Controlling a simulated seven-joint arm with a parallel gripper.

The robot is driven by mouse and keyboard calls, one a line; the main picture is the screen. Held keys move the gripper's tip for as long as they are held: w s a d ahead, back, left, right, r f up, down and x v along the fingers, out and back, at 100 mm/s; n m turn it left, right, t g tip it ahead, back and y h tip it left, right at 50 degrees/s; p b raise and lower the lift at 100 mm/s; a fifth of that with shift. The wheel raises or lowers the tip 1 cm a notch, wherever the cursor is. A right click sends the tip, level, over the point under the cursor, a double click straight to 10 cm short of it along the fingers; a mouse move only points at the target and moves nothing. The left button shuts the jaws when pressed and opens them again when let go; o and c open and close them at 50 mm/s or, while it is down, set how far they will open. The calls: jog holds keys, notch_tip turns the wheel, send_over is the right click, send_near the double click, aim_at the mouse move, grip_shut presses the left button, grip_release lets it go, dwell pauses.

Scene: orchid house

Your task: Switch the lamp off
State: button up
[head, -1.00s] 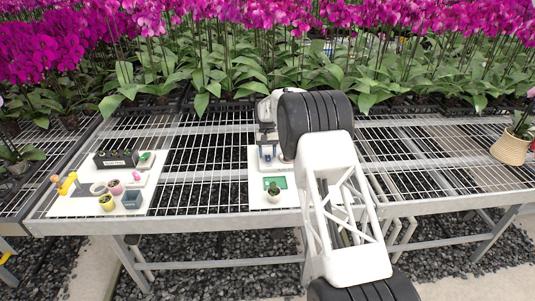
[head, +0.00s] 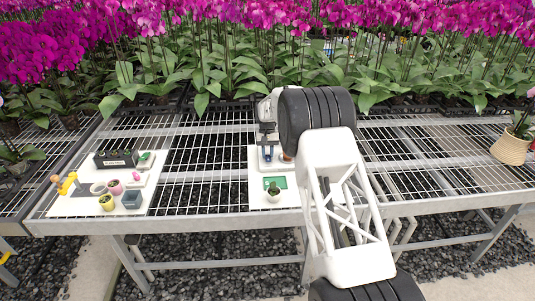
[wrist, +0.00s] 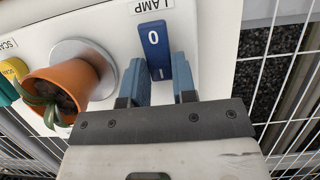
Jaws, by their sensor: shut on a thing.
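I cannot tell which end of the rocker is pressed in. In the head view, my gripper (head: 267,154) is over the middle board, and the switch cannot be made out there. No lamp is recognisable.
An orange pot (wrist: 64,84) with a plant stands on a round grey plate (wrist: 90,50), close left of my gripper. A small potted plant (head: 273,194) is near the board's front edge. Another board (head: 75,204) at the left holds several small items. The mesh bench right of my arm is mostly clear.

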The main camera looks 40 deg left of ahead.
aim_at(268, 157)
jog(key=shift+s+d+r+t+y, duration=0.15)
jog(key=shift+r+t+y, duration=0.05)
jog(key=shift+t+y, duration=0.55)
jog(key=shift+s+d+r+t+y, duration=0.15)
jog(key=shift+t+y, duration=0.6)
jog(key=o, duration=0.9)
jog(key=shift+r, duration=0.1)
jog(key=shift+s+d+r, duration=0.1)
jog(key=shift+s+r, duration=0.05)
jog(key=shift+r, duration=3.65)
